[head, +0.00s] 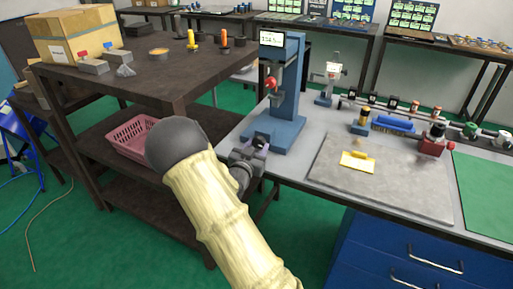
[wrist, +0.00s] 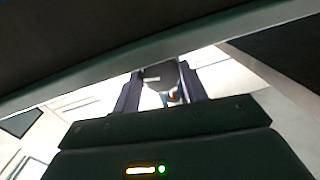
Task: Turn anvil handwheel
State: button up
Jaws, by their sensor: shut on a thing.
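A blue bench tester (head: 288,95) with a lit display on top stands at the left of the grey bench. A red-knobbed part sits on its column. My gripper (head: 259,144) is at the front left of the tester's base. It is shut on a dark part, which I take to be the anvil handwheel; the fingers hide most of it in the head view. In the wrist view, the two fingers of my gripper (wrist: 160,88) stand either side of this dark rounded handwheel (wrist: 158,76). Its full outline and turn angle cannot be told.

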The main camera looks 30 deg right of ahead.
jog(key=shift+n+p, duration=0.3)
jog(key=shift+n, duration=0.1)
jog(key=n+p, duration=0.1)
jog(key=n, duration=0.1)
jog(key=n+p, duration=0.1)
jog(key=p, duration=0.1)
jog(key=n+p, duration=0.1)
jog(key=n, duration=0.1)
jog(key=shift+r+n+g+p, duration=0.3)
jog(key=n+p, duration=0.2)
jog(key=n, duration=0.1)
jog(key=shift+n+p, duration=0.3)
jog(key=n+p, duration=0.2)
jog(key=n, duration=0.1)
jog(key=shift+g, duration=0.3)
jog(key=n+p, duration=0.1)
jog(key=n, duration=0.2)
jog(key=shift+a+n, duration=0.1)
jog(key=shift+n, duration=0.2)
jog(key=n+g, duration=0.1)
jog(key=n, duration=0.3)
jog(key=shift+w+f+h, duration=0.1)
jog(key=shift+h, duration=0.2)
